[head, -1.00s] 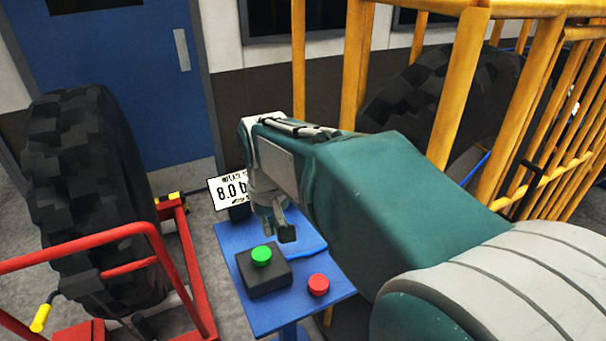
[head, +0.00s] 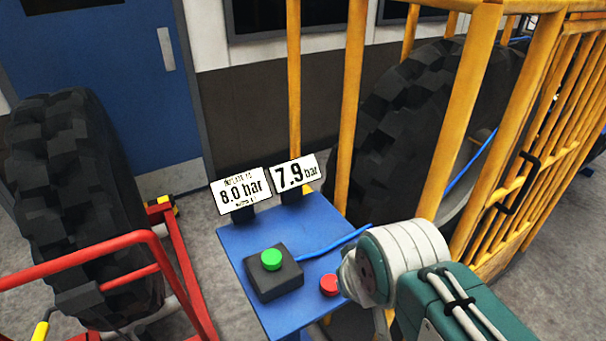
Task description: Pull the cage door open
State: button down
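The yellow barred cage (head: 352,95) stands at the right with a big black tyre (head: 405,130) inside. Its barred side at the far right, the cage door (head: 568,130), carries a black D-shaped handle (head: 519,184). The door appears shut, but its latch edge is hard to make out. My teal and white arm enters at the lower right, left of and below the handle and apart from it. My gripper's fingers do not show; they are out of frame or hidden by the arm's end.
A blue stand (head: 240,238) bears a green button (head: 271,260), a red button (head: 329,285), and signs reading 8.0 bar (head: 241,191) and 7.9 bar (head: 296,174). A red frame (head: 125,240) and another tyre (head: 70,200) stand left. Grey floor shows at lower right.

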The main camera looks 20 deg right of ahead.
aim_at(550, 167)
jog(key=z, duration=1.9)
jog(key=i+l, duration=0.25)
jog(key=l, duration=0.15)
jog(key=i+l, duration=0.2)
jog(key=l, duration=0.25)
jog(key=i+u, duration=0.05)
